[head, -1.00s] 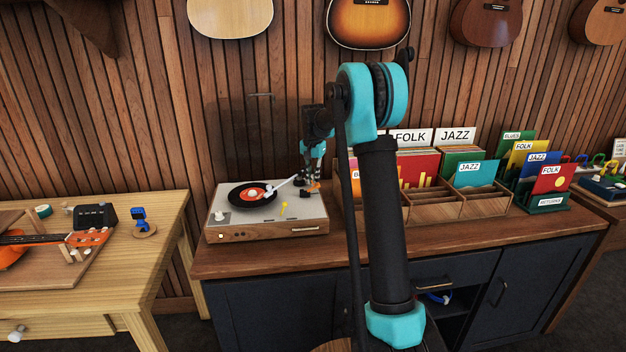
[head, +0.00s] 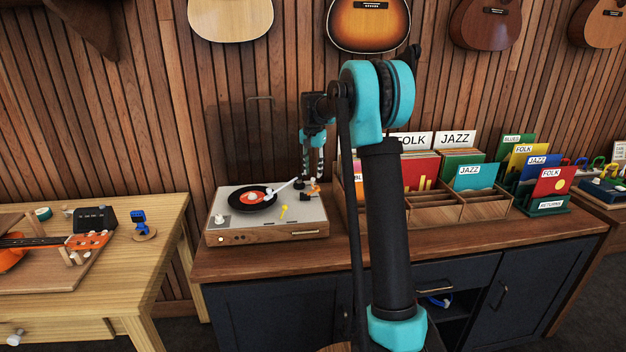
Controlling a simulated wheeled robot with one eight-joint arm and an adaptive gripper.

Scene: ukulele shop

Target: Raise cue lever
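The turntable (head: 285,226) stands on the dark cabinet, with a black record (head: 240,203) with an orange label on its platter. The white tonearm (head: 281,189) reaches from its pivot at the back right to the record's edge. A small orange-brown part (head: 314,188) sits by the pivot, and a small yellow piece (head: 284,211) stands on the deck in front. I cannot tell for sure which is the cue lever. My gripper (head: 313,177) points down just above the back right corner of the deck. Its two fingers are apart, with nothing visible between them.
Record bins (head: 432,214) with sleeves stand just right of the turntable. My arm crosses in front and hides part of them. A wooden table (head: 165,222) with a ukulele stands left, across a gap. The cabinet top (head: 270,262) in front of the turntable is clear.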

